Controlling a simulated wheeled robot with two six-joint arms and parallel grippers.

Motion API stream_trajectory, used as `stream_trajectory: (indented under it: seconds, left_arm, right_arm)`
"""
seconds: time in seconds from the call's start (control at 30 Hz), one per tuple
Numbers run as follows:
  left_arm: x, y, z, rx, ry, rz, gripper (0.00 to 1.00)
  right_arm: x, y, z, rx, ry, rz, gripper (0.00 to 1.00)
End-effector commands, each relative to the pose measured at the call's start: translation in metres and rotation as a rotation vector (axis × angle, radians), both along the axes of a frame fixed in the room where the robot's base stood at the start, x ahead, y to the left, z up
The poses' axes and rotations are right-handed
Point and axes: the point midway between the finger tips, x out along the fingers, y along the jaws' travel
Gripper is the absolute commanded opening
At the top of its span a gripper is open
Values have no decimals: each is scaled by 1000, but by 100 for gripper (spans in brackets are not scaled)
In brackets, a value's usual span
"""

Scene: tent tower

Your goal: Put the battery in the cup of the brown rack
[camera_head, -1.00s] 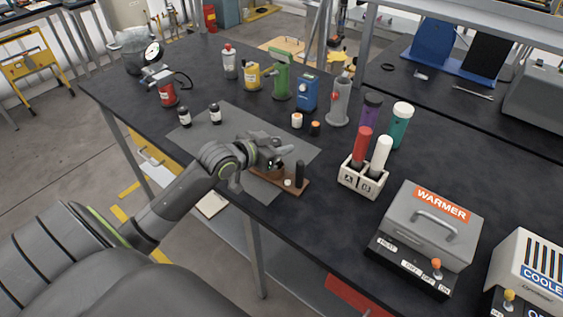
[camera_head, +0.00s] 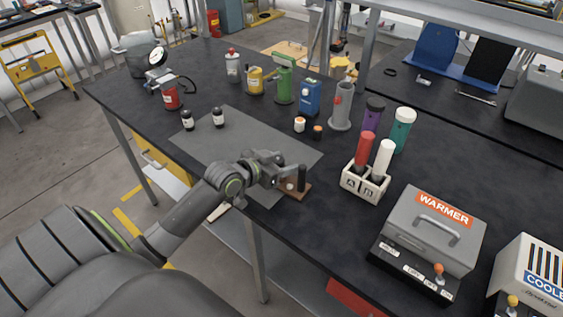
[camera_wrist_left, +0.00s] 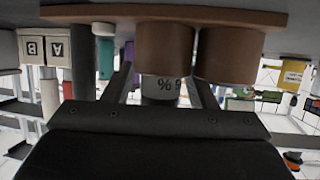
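The brown rack (camera_head: 295,192) sits near the front edge of the dark bench. Its base plate (camera_wrist_left: 220,15) shows upside down in the left wrist view, with two brown cups, a near one (camera_wrist_left: 228,55) and a middle one (camera_wrist_left: 165,50), and a dark post (camera_wrist_left: 82,70). A pale grey, marked piece, seemingly the battery (camera_wrist_left: 160,88), shows at the middle cup's mouth. The cup wall hides its far end, so its depth is unclear. My left gripper (camera_head: 285,175) is at the rack. Its fingers (camera_wrist_left: 162,80) stand apart on either side of the piece, with gaps visible. My right gripper is out of view.
A white holder (camera_head: 365,184) with red and white tubes stands right of the rack. The warmer (camera_head: 433,230) is further right. Two small dark bottles (camera_head: 203,119) stand at the grey mat's (camera_head: 240,140) far-left side. The mat's middle is clear.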

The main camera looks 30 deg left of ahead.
Motion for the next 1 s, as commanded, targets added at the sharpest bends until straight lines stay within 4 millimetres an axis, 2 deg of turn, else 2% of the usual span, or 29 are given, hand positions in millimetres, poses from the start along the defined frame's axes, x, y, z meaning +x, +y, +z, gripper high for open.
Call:
stream_trajectory:
  seconds: [0.27, 0.33, 0.8, 1.0]
  left_arm:
    - [0, 0, 5, 1, 0, 0, 52]
    - [-7, 3, 5, 5, 1, 0, 52]
    - [-87, 19, 40, 6, 5, -2, 52]
    - [-104, 22, 47, 3, 1, 0, 52]
  right_arm:
    - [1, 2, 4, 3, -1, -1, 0]
    - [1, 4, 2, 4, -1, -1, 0]
    - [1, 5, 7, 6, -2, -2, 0]
    - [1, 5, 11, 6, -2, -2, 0]
